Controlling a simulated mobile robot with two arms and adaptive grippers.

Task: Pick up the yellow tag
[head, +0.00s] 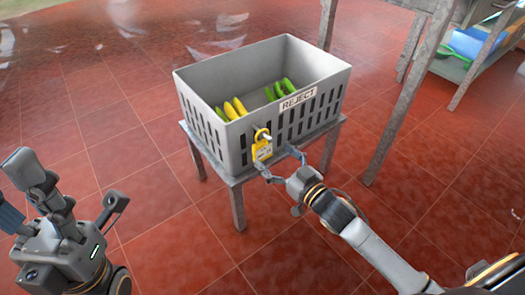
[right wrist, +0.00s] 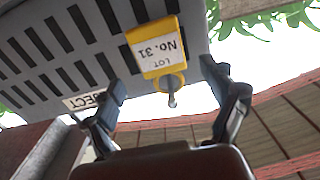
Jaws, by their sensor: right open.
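The yellow tag (head: 262,149) hangs on the front of the grey crate (head: 228,140), near its front corner, from a yellow loop over a metal peg. In the right wrist view the tag (right wrist: 158,48) appears upside down with a white label reading "LOT No. 31". My right gripper (head: 280,162) is open and empty, just in front of and below the tag. In the right wrist view the tag shows between and beyond its fingers, with no visible grip. My left gripper (head: 68,180) is at the left, far from the crate, its fingers apart and nothing seen between them.
The crate bears a "REJECT" label (head: 298,99), holds yellow and green bananas (head: 235,107), and stands on a grey stand (head: 237,205). A rack with blue and green items (head: 468,44) is at the upper right. The tiled floor around is mostly clear.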

